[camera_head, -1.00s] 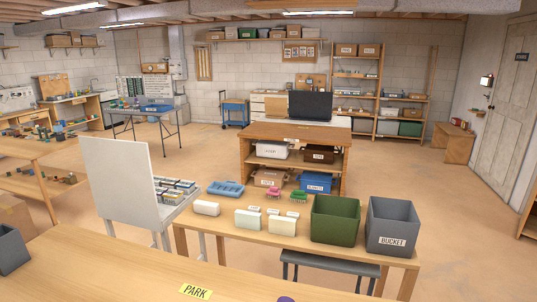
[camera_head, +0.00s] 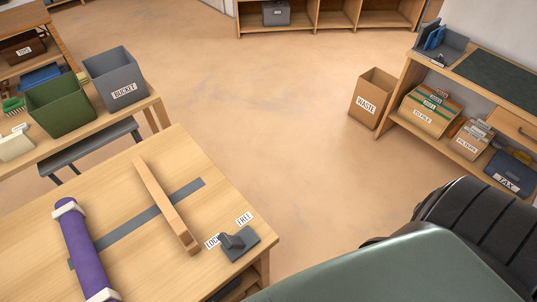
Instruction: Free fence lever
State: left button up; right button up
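The fence lever (camera_head: 232,241) is a small dark grey handle on a grey base plate (camera_head: 249,249) at the front right corner of a wooden table (camera_head: 170,278). Its handle points to the left, towards the label LOCK (camera_head: 212,242), which it partly covers. The label FREE (camera_head: 244,219) lies behind the base. A long wooden fence bar (camera_head: 165,203) lies across a grey strip (camera_head: 125,230) on the table, left of the lever. Neither gripper shows; only my green and black arm parts fill the lower right.
A purple roll (camera_head: 83,252) with white end bands lies at the table's left. A grey bucket (camera_head: 115,80) and green bin (camera_head: 62,105) stand on a bench behind. A waste box (camera_head: 371,98) stands by a desk at right. The floor between is clear.

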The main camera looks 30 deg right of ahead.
aim_at(230, 243)
jog(key=l+z, duration=0.1)
jog(key=z, duration=0.2)
jog(key=k+j, duration=0.4)
jog(key=j, duration=0.15)
jog(key=k+j+z, duration=0.15)
jog(key=k+j, duration=0.2)
jog(key=j, duration=0.25)
